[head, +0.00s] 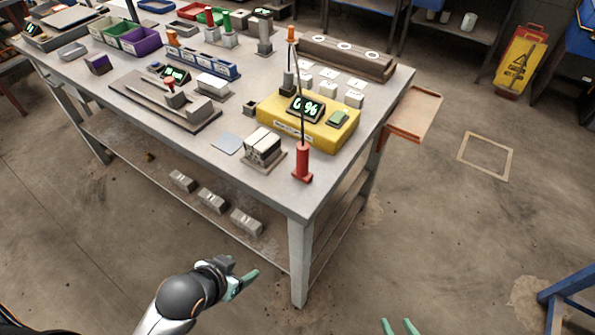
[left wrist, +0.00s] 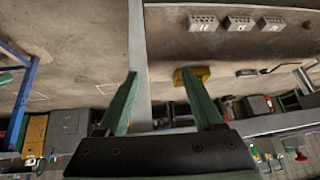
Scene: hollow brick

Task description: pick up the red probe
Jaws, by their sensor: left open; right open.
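The red probe (head: 302,163) stands upright near the front right corner of the workbench (head: 270,190). A thin dark line rises from it towards an orange-topped piece (head: 291,34); I cannot tell how they join. My left gripper (head: 246,281) is open and empty, in front of the bench and below its top, left of and well apart from the probe. Its two green fingers stand apart in the left wrist view (left wrist: 160,82), with nothing between them. My right gripper (head: 398,325) is open at the bottom edge, only its fingertips showing, far from the probe.
A yellow unit (head: 318,133) with a display stands just behind the probe. A small block stack (head: 262,146) stands left of it. An orange side shelf (head: 412,112) juts from the bench's right side. Hollow bricks (head: 213,201) lie below the bench top.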

